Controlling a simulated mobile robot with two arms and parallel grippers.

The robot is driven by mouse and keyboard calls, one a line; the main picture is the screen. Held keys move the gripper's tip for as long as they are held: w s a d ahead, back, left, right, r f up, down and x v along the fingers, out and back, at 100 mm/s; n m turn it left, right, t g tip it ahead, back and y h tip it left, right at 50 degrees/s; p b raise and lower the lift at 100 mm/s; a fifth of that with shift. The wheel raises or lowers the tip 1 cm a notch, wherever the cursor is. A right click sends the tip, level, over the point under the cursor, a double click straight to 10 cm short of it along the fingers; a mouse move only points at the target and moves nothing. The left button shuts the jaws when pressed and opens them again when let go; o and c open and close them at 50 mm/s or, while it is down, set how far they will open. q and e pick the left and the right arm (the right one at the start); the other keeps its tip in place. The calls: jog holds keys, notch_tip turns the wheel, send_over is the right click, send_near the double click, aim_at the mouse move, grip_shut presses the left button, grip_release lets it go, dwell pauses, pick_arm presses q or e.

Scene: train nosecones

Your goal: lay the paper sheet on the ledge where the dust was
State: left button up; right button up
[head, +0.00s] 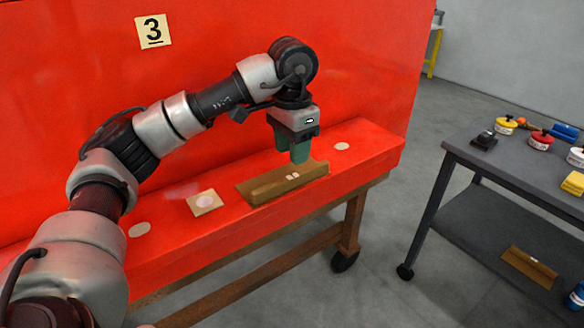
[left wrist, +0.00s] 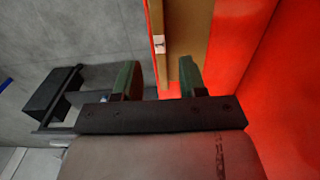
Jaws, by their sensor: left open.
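The red ledge (head: 235,222) runs along the foot of a red wall in the head view. A small tan square sheet (head: 195,208) lies flat on it, left of centre, with a pale round patch (head: 205,202) on it. A faint pinkish smear (head: 182,190) shows just behind the sheet. A brown angled piece (head: 262,190) with small white labels lies on the ledge to the right. My left gripper (head: 299,160) is open over this piece's right end. In the left wrist view its fingers (left wrist: 159,72) are apart near the brown piece (left wrist: 188,25). My right gripper is not in view.
Pale round spots (head: 139,229) (head: 341,146) mark the ledge's two ends. A grey cart (head: 465,150) at right carries tins and small tools. Another brown angled piece (head: 529,266) lies on its lower shelf. Open floor separates cart and ledge.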

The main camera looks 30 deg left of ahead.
aim_at(292, 176)
pick_arm(q)
notch_tip(292, 176, up, 6)
jog(key=shift+p, duration=0.35)
